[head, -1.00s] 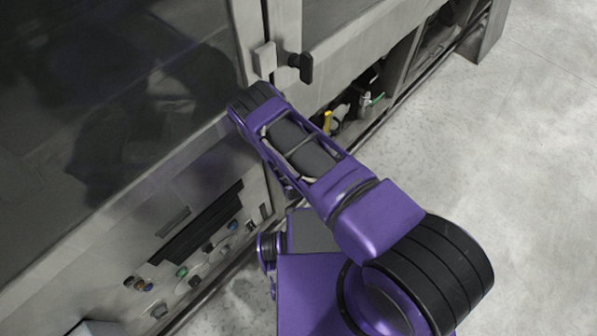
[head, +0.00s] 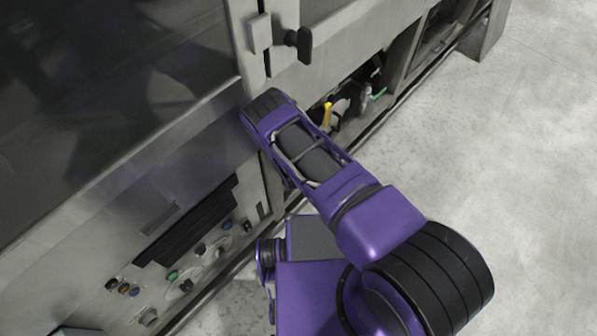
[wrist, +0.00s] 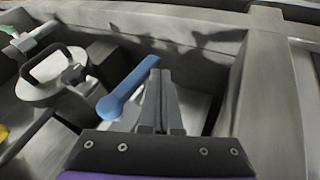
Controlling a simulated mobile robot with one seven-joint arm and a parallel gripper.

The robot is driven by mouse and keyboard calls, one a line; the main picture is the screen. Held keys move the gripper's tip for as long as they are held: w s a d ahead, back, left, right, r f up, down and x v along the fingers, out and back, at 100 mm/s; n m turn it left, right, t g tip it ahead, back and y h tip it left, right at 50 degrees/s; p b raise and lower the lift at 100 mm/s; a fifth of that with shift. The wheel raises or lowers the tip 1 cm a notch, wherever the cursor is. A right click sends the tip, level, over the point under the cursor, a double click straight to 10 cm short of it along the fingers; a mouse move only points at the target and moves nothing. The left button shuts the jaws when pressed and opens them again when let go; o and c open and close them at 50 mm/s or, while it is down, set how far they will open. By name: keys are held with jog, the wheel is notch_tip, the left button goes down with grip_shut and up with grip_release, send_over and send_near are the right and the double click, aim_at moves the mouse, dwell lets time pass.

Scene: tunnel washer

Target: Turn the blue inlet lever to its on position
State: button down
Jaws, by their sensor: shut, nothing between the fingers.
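The blue inlet lever (wrist: 128,88) shows in the wrist view as a flat bar. It runs slanted from a round hub at lower left to its upper right end, behind my fingers. My gripper (wrist: 162,75) is shut and empty, its fingers together just right of the lever. The fingers overlap the lever's upper right part in the picture; I cannot tell whether they touch it. In the head view the lever and my gripper are hidden behind my arm.
A grey lid with a black handle (wrist: 52,62) and a green-ended fitting (wrist: 22,42) are left of the lever. A metal post (wrist: 268,90) stands at right. In the head view, a yellow handle (head: 327,115) shows in the machine's open bay, and a black door handle (head: 300,43) sticks out above my arm.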

jog(key=b, duration=0.1)
jog(key=w+d+b, duration=0.1)
jog(key=b, duration=0.1)
jog(key=shift+w+d+f, duration=0.1)
jog(key=shift+d+f, duration=0.05)
jog(key=shift+f, duration=0.1)
jog(key=shift+r, duration=0.1)
dwell(0.3)
